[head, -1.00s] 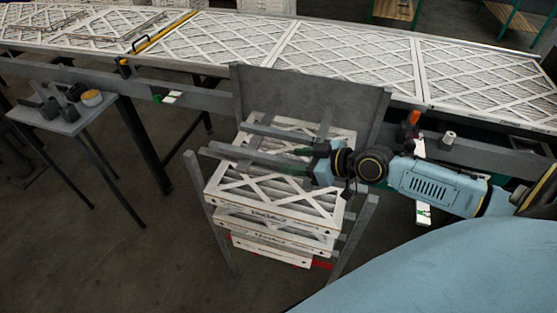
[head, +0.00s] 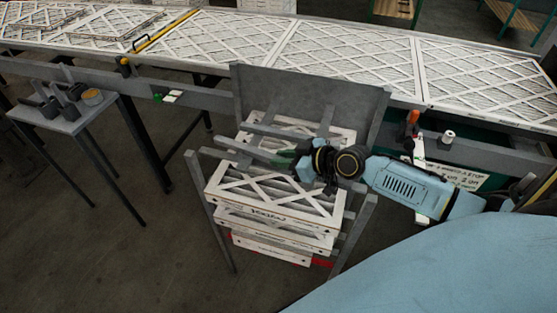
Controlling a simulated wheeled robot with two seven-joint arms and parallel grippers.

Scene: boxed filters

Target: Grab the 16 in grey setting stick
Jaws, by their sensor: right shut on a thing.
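A grey setting stick (head: 245,150) lies slantwise over the top of a stack of white-framed filters (head: 272,193) in a grey rack (head: 365,222). My right gripper (head: 287,160) comes in from the right and is shut on the stick's right end. The fingertips are dark and small, and they partly hide that end. Another grey bar (head: 280,131) crosses the stack farther back. I cannot tell the stick's length or whether it touches the filters. My left gripper is out of view.
A conveyor (head: 350,60) carrying large filters runs across behind the rack's grey back plate (head: 305,95). Floor between table and rack is clear.

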